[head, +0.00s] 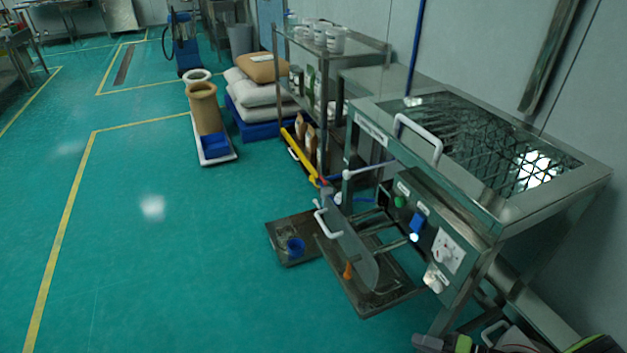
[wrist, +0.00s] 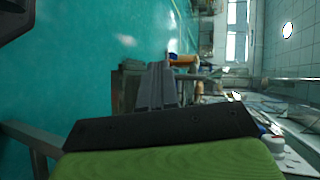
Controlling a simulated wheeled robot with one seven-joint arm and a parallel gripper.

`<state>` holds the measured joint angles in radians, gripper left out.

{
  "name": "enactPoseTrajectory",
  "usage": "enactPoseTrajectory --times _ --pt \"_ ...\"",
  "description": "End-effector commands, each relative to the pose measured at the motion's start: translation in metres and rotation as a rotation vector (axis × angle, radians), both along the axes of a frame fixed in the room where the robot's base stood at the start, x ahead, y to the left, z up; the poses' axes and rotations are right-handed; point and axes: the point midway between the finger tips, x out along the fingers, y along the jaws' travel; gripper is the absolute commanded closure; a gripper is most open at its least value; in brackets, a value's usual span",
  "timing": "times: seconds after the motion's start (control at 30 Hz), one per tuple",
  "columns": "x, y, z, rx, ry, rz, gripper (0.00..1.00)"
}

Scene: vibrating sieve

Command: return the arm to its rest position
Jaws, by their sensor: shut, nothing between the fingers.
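My gripper (wrist: 158,84) shows in the wrist view beyond the black and green wrist housing. Its grey fingers are together, with nothing between them. In the head view, dark and green parts of my arm show at the bottom right edge, low beside the vibrating sieve (head: 600,172); the picture edge cuts them off. The sieve is a steel frame with a mesh top and a white handle (head: 418,138). A control panel (head: 428,232) with a green button, a blue switch and a white dial faces the floor side.
A low tray (head: 372,302) and a smaller tray with a blue cup (head: 295,247) lie beside the sieve. Behind stand a steel shelf (head: 330,55), stacked sacks (head: 270,95) and a brown drum (head: 205,108). The green floor (head: 170,250) at the left is clear.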

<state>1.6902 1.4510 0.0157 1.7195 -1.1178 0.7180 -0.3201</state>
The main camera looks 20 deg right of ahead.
Motion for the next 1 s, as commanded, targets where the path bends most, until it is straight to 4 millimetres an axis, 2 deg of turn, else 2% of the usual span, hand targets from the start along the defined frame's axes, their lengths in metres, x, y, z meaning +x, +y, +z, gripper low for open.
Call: enactPoseTrajectory --times 0.13,0.27,0.4,0.53,0.67,0.8,1.0 --pt "0.028 0.003 0.042 -0.124 0.141 0.186 1.0" --pt "0.059 0.021 0.094 -0.289 0.283 0.357 1.0" --pt "0.084 0.055 0.15 -0.487 0.394 0.489 1.0" --pt "0.095 0.1 0.205 -0.695 0.451 0.571 1.0" --pt "0.087 0.148 0.254 -0.9 0.457 0.603 1.0" --pt "0.062 0.193 0.296 -1.087 0.406 0.59 1.0" --pt "0.021 0.225 0.326 -1.236 0.296 0.537 1.0"
